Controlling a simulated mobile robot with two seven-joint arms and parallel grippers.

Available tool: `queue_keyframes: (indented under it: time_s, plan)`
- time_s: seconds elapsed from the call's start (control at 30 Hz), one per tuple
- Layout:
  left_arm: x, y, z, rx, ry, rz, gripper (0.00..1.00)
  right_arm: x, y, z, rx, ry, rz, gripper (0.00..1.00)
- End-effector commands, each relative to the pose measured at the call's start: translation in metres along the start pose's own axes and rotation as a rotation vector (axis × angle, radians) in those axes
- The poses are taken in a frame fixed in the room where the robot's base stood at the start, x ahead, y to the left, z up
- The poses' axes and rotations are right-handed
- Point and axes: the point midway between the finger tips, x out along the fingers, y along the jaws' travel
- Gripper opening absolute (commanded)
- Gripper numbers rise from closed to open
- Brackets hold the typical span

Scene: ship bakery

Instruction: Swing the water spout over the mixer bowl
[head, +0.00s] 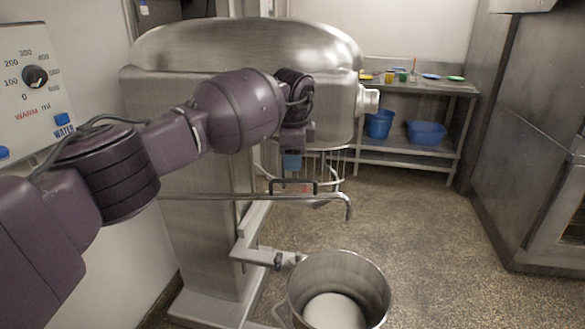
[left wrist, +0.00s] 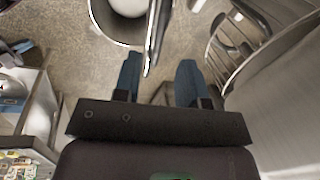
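The water spout (head: 230,197) is a thin metal pipe running left to right, with its end bent down. A black bracket-shaped handle (head: 293,181) stands on it. The mixer bowl (head: 296,290) is a round steel bowl with white contents, low in front of the mixer. The spout's tip appears above the bowl's far rim; its depth is hard to tell. My left gripper (head: 291,162) points down just above the handle. In the left wrist view its blue fingers (left wrist: 158,82) are apart, with the pipe (left wrist: 152,45) showing between and beyond them, beside the bowl (left wrist: 97,22). My right gripper is out of view.
The large steel mixer (head: 240,45) stands behind my arm, with a wire whisk or guard beneath its head. A dial panel (head: 35,76) is on the left wall. A shelf table (head: 425,87) with blue tubs (head: 427,132) stands at the back. Floor to the right is clear.

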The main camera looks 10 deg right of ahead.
Motion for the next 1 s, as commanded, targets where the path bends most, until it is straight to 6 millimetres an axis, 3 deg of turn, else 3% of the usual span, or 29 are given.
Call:
queue_keyframes:
  time_s: [0.1, 0.33, 0.8, 1.0]
  plan:
    - [-0.024, -0.001, 0.0, 0.001, 0.0, -0.004, 0.38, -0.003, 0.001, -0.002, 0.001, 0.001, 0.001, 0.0]
    - [-0.048, 0.0, 0.001, -0.001, -0.001, -0.001, 0.38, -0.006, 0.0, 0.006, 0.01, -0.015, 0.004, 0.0]
    - [-0.052, 0.0, 0.0, 0.007, 0.0, 0.001, 0.38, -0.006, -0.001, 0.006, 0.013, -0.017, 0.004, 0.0]
    - [-0.052, -0.006, -0.007, 0.181, 0.042, -0.042, 0.38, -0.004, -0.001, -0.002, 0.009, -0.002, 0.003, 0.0]
